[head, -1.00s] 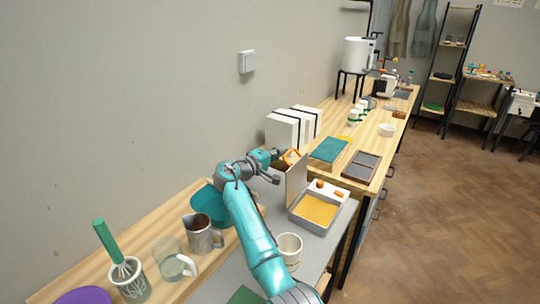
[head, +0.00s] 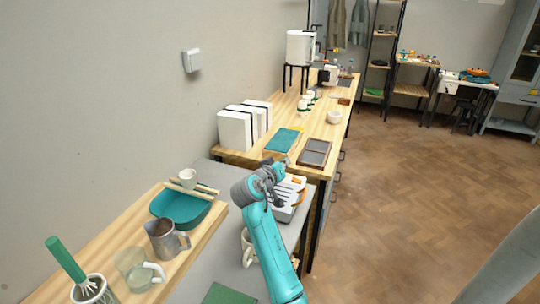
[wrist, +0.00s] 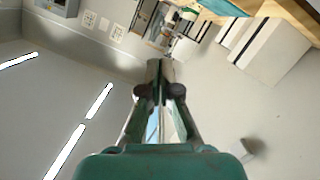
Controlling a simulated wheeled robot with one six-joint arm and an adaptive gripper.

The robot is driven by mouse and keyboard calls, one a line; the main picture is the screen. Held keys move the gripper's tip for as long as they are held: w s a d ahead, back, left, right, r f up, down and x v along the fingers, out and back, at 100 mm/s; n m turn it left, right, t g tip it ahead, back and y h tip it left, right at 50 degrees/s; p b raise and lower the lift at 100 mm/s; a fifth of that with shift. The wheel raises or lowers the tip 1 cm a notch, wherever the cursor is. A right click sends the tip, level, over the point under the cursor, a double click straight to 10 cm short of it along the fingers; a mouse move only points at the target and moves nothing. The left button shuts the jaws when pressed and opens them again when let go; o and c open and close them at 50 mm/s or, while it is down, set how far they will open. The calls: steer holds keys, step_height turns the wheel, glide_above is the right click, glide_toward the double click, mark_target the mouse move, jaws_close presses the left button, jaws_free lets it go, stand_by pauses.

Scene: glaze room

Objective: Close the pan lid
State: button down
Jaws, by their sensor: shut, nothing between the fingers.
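The pan (head: 284,215) stands on the grey worktop, partly hidden behind my arm in the head view. Its lid (head: 287,196) appears to lie down over the pan, with an orange handle at its right side; the yellow inside no longer shows. Whether the lid sits fully flush I cannot tell. My gripper (head: 276,170) is above the pan's far left side, apart from the lid as far as I can see. In the wrist view my gripper (wrist: 160,88) has its fingers together with nothing between them.
A teal tray (head: 180,212), a metal pitcher (head: 162,240) and a glass mug (head: 135,268) stand on the wooden shelf at left. A mug (head: 247,248) stands beside my arm. White boxes (head: 238,130) stand by the wall. The floor at right is clear.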

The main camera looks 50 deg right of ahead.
mark_target(303, 197)
steer(key=s+d+f+m, duration=0.1)
steer(key=s+f, duration=0.1)
steer(key=f, duration=0.1)
steer(key=s+f+m+t, duration=0.1)
steer(key=s+f+m, duration=0.1)
steer(key=f, duration=0.1)
steer(key=s+d+f+m, duration=0.1)
steer(key=s+f+m, duration=0.1)
steer(key=s+f, duration=0.1)
steer(key=shift+d+f+t+y, duration=0.25)
steer(key=shift+d+t+y, duration=0.05)
steer(key=shift+t+y, duration=0.1)
steer(key=shift+s+d+f, duration=0.1)
steer(key=shift+s+f, duration=0.15)
steer(key=shift+f, duration=0.6)
steer(key=shift+f, duration=0.1)
